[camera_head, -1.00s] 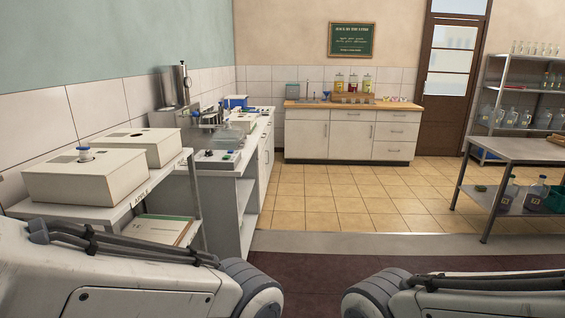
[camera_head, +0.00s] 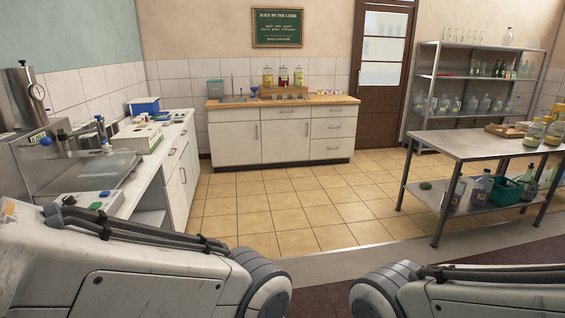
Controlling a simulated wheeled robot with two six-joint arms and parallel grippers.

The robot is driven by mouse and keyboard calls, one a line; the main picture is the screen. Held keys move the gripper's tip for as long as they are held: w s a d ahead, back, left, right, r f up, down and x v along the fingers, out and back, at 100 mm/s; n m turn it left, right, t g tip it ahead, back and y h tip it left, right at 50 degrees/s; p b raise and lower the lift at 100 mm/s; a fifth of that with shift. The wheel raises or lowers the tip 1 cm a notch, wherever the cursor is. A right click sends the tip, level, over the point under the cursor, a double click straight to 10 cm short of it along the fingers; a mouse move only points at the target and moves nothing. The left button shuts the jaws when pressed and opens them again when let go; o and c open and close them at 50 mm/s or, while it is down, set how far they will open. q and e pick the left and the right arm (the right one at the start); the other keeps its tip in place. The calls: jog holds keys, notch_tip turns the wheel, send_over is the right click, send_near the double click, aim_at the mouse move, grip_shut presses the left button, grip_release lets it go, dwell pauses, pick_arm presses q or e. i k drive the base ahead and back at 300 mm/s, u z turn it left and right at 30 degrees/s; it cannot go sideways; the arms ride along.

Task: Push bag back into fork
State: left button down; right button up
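No bag and no fork can be made out in the head view. On the left counter stands a steel machine with a gauge (camera_head: 22,95) and a clear, rounded bag-like or glass shape (camera_head: 100,168) beside it, which I cannot identify for sure. Both of my arms show only as white links at the bottom of the picture. My grippers are out of view, so their state is hidden.
A white counter (camera_head: 165,145) runs along the left wall. White cabinets (camera_head: 285,136) with a wooden top stand at the back. A steel table (camera_head: 470,147) with bottles stands at right, before a metal shelf (camera_head: 480,75). The tiled floor (camera_head: 290,208) between is clear.

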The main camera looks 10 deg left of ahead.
aim_at(112, 164)
jog(key=u, duration=0.05)
jog(key=i, duration=2.05)
jog(key=u, duration=0.9)
jog(key=i, duration=1.75)
jog(key=u, duration=0.85)
jog(key=i, duration=0.25)
jog(key=u, duration=0.05)
